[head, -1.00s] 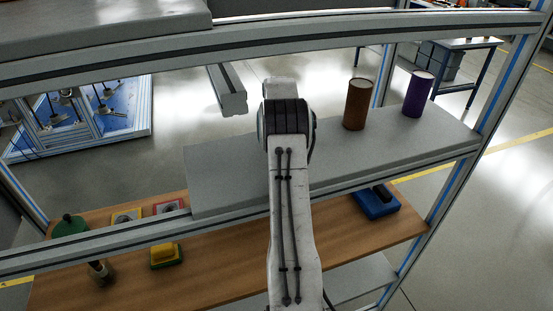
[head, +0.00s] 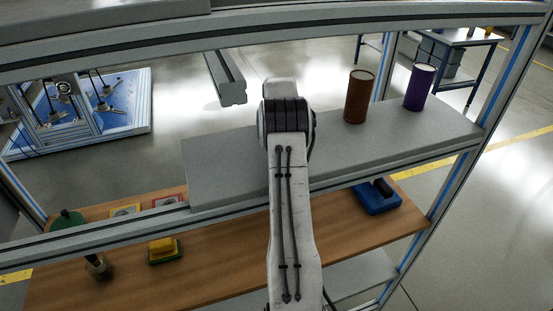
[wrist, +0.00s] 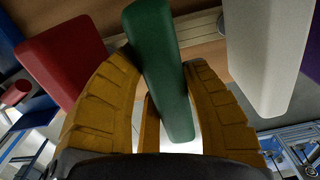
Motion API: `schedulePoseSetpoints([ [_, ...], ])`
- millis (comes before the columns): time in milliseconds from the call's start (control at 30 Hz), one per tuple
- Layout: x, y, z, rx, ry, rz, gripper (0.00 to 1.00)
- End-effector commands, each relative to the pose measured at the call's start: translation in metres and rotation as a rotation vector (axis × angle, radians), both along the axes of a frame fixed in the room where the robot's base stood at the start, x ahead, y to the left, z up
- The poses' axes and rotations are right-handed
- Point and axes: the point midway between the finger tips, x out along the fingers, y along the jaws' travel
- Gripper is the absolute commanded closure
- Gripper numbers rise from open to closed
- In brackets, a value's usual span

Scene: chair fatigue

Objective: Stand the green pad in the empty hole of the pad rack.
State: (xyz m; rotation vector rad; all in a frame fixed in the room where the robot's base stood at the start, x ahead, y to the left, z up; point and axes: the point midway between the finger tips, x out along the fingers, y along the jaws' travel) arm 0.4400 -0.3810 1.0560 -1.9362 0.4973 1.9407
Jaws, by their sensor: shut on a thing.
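The green pad (wrist: 160,75) is a long flat block with rounded edges. It is in the middle of the wrist view, between the two yellow fingers of my gripper (wrist: 161,66), which is shut on it. A red pad (wrist: 65,60) is to its left and a white pad (wrist: 268,50) to its right, both apart from it by a gap. The pad rack and its empty hole cannot be made out clearly. In the head view my own arm hides the gripper and the pads.
In the head view a grey shelf board (head: 225,165) carries a brown cylinder (head: 360,97) and a purple cylinder (head: 419,87). The wooden shelf (head: 215,245) below holds a yellow block (head: 163,247) and a blue item (head: 376,198). A metal rail (head: 95,240) crosses in front.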

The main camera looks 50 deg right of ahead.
Motion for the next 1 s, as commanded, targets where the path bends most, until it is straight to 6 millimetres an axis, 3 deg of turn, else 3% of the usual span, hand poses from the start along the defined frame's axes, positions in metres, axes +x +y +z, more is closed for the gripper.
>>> schedulePoseSetpoints([
  [767,0.0,0.0,-0.011,0.0,0.0,0.0,0.95],
  [800,0.0,0.0,-0.011,0.0,0.0,0.0,0.55],
  [1000,0.0,0.0,-0.012,0.002,0.001,0.0,0.37],
])
